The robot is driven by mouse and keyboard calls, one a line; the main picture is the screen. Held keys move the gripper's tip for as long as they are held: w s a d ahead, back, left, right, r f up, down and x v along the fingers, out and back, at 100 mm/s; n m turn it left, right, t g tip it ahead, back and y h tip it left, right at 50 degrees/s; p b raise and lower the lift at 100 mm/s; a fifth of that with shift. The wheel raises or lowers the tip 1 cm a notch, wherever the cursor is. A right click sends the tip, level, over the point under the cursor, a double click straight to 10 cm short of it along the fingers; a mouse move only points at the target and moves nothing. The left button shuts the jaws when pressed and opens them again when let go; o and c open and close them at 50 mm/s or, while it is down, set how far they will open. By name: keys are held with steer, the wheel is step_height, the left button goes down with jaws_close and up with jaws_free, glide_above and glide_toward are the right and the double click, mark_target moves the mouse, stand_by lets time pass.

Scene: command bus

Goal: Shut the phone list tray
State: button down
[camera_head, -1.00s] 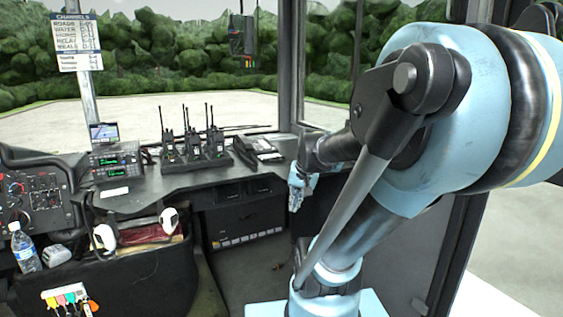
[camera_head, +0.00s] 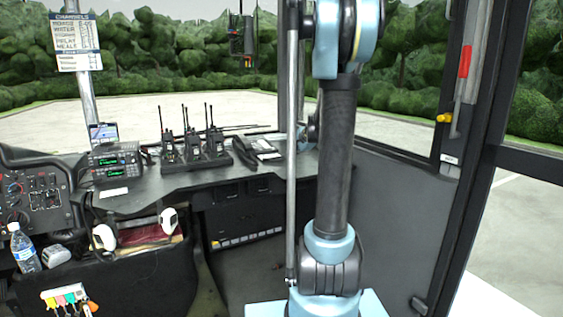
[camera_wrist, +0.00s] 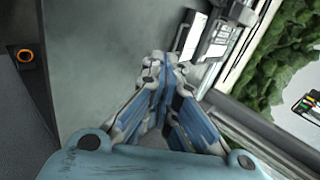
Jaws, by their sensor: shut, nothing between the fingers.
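The desk phone (camera_head: 257,149) sits on the dash desk, right of the radios. It also shows at the top of the wrist view (camera_wrist: 216,42), with its handset beside it. A white panel in a dark frame (camera_wrist: 190,36) sticks out along the phone's near side; it looks like the phone list tray, slid out. My gripper (camera_wrist: 165,62) is shut and empty, its fingertips just below this panel in the wrist view; whether they touch it I cannot tell. In the head view my arm hides most of the gripper, and I cannot make out the tray.
Several handheld radios (camera_head: 195,150) stand in a charger left of the phone. The grey desk top (camera_wrist: 100,60) is bare left of my gripper in the wrist view. The windscreen edge runs behind the phone. A water bottle (camera_head: 24,248) stands far left.

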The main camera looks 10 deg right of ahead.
mark_target(271, 155)
steer(key=x, duration=0.4)
steer(key=w+r+x, duration=0.1)
steer(key=x, duration=0.8)
steer(key=shift+w+d+r, duration=0.15)
steer(key=shift+w+r, duration=0.1)
steer(key=shift+w, duration=0.05)
steer(key=shift+w+a+f, duration=0.1)
steer(key=shift+w+a, duration=0.1)
steer(key=shift+w, duration=0.45)
steer(key=w+a, duration=0.1)
steer(key=w, duration=0.2)
steer(key=w+a, duration=0.1)
steer(key=w, duration=0.2)
steer(key=w+a, duration=0.1)
steer(key=w, duration=0.3)
steer(key=shift+a, duration=0.15)
